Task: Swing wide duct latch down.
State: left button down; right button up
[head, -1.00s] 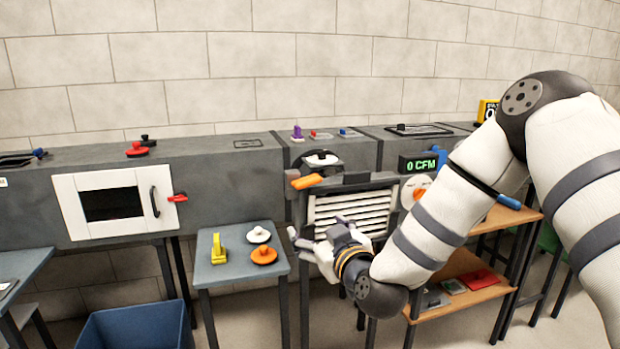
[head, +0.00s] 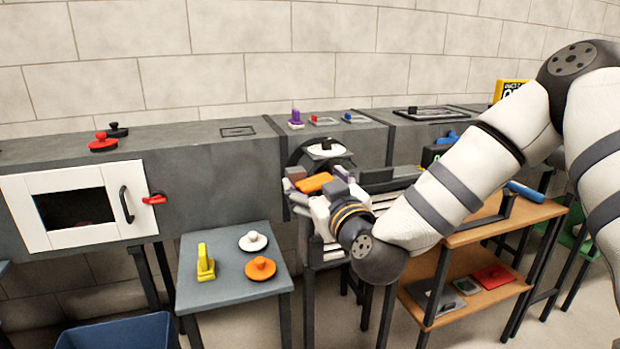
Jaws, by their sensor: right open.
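On the wide grey duct at left, a white-framed door (head: 82,207) with a dark window stands shut, with a black handle. A red latch (head: 155,198) at its right edge points right, roughly level. An orange lever (head: 314,182) sits in front of the round black port on the middle duct. My right gripper (head: 317,188) is open at this lever, its fingers on either side of it; contact cannot be told. The gripper hides much of the louvred grille below. My left gripper is out of view.
A small grey table (head: 225,292) holds a yellow block (head: 205,262), a white knob piece and an orange knob piece. A blue bin (head: 120,335) stands at the lower left. A wooden shelf (head: 470,300) stands at right below my right arm.

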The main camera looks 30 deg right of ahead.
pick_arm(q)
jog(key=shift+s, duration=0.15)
pick_arm(e)
jog(key=shift+s+r, duration=0.15)
jog(key=shift+a, duration=0.1)
jog(key=shift+c, duration=1.1)
jog(key=c, duration=0.9)
jog(key=shift+o, duration=0.2)
jog(key=shift+s+m+p, duration=0.15)
jog(key=shift+m+p, duration=0.2)
jog(key=shift+m, duration=0.85)
jog(key=shift+f+m, duration=0.3)
jog(key=shift+f, duration=0.05)
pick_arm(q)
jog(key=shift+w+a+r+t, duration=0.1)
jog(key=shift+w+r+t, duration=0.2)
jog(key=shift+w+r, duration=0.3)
pick_arm(e)
jog(key=o, duration=1.1)
jog(key=shift+d, duration=0.25)
